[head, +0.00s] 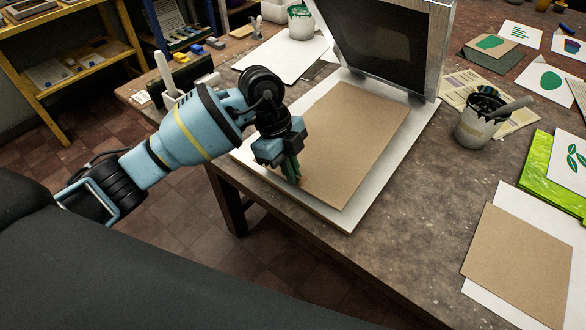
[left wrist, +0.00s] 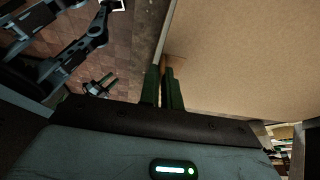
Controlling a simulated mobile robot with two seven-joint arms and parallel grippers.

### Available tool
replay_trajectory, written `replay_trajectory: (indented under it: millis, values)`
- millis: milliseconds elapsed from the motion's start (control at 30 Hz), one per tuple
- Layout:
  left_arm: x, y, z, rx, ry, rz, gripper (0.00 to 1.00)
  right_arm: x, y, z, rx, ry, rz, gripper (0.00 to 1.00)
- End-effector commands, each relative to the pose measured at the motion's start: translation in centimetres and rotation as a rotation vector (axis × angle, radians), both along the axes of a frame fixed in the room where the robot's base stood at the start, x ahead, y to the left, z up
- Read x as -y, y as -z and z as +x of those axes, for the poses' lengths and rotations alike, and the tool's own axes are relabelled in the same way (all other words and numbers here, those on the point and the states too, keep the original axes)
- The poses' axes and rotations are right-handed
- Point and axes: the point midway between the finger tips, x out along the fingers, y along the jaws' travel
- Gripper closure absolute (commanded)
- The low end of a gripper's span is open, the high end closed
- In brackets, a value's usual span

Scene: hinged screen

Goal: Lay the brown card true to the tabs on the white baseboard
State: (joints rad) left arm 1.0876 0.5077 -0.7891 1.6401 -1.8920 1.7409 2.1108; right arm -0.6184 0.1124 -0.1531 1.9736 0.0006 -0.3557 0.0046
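The brown card (head: 360,135) lies on the white baseboard (head: 385,165), below the raised hinged screen (head: 388,45). White margin shows along the card's right and front sides. My left gripper (head: 294,174) points down at the card's left front part and hides that corner. In the left wrist view the fingers (left wrist: 163,90) are close together at the edge of the card (left wrist: 245,55), with a brownish sliver between their tips. I cannot tell whether they pinch the card. The tabs cannot be made out.
A second brown card (head: 515,262) lies on white paper at the right front. A pot with dark contents (head: 480,122) stands right of the baseboard, near a green sheet (head: 550,175). Bare table lies between baseboard and second card.

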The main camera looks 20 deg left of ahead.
Motion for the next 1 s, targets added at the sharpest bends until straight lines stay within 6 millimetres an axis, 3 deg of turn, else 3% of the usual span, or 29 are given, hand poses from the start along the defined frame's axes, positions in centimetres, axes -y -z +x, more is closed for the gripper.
replay_trajectory:
  millis: [400, 1000]
  values:
    - [-1.4, 2.9, 1.2, 0.001, 0.038, -0.001, 1.0, 0.2, 1.4, -0.9, -0.027, -0.006, -0.006, 0.64]
    - [-1.7, 3.2, 1.5, 0.006, 0.047, -0.002, 1.0, 0.0, 1.3, -0.7, -0.023, -0.001, 0.0, 0.64]
